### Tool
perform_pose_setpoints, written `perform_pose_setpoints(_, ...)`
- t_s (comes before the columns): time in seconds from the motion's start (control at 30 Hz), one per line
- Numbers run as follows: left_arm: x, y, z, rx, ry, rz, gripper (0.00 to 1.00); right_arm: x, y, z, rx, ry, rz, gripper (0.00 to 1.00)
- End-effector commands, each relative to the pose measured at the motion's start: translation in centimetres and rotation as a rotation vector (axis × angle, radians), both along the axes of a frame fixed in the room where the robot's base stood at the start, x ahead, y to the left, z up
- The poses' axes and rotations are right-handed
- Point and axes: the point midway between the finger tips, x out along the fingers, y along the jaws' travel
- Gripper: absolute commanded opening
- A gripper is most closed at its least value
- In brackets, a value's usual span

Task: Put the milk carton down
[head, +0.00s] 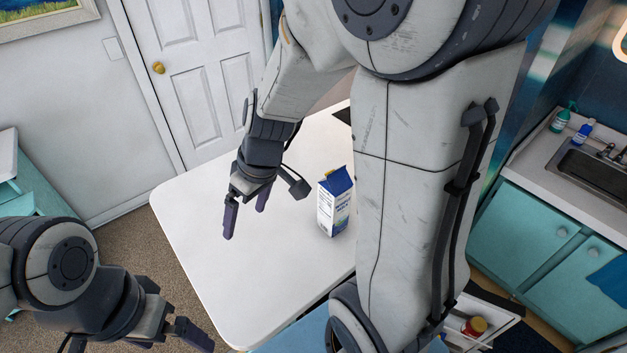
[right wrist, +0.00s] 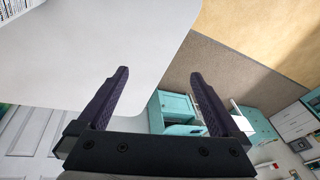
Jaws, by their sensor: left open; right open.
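The milk carton (head: 335,203), white with a blue top and a yellow cap, stands upright on the white table (head: 200,215). My right gripper (head: 246,222) is open and empty over the table, to the left of the carton and apart from it. In the right wrist view, nothing is between the fingers of my right gripper (right wrist: 160,75). A printed white edge, likely the carton (right wrist: 17,7), shows at the top left corner there. My left gripper (head: 190,335) is open at the lower left, off the table's near left edge; its fingers are partly cut off by the frame.
My right arm hides the table's right part. A sink (head: 592,170) and a counter with teal cabinets (head: 535,230) stand at the right. An open drawer (head: 485,325) with a red-capped jar (head: 474,326) is at the lower right. The table's left part is clear.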

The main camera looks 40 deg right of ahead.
Motion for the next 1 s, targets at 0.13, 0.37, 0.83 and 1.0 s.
perform_pose_setpoints(0.13,0.0,0.0,2.2,0.0,0.0,-0.002,1.0,3.8,-9.4,0.2,-0.013,-0.079,-0.149,1.0)
perform_pose_setpoints(0.37,0.0,0.0,3.9,0.0,0.0,-0.004,1.0,4.1,-22.2,-1.0,-0.096,-0.159,-0.304,1.0)
perform_pose_setpoints(0.83,0.0,0.0,3.3,0.0,0.0,-0.005,1.0,4.8,-26.1,-5.7,-0.134,-0.174,-0.339,1.0)
perform_pose_setpoints(1.0,0.0,0.0,3.2,0.0,0.0,-0.005,1.0,5.3,-26.1,-6.7,-0.138,-0.176,-0.34,1.0)
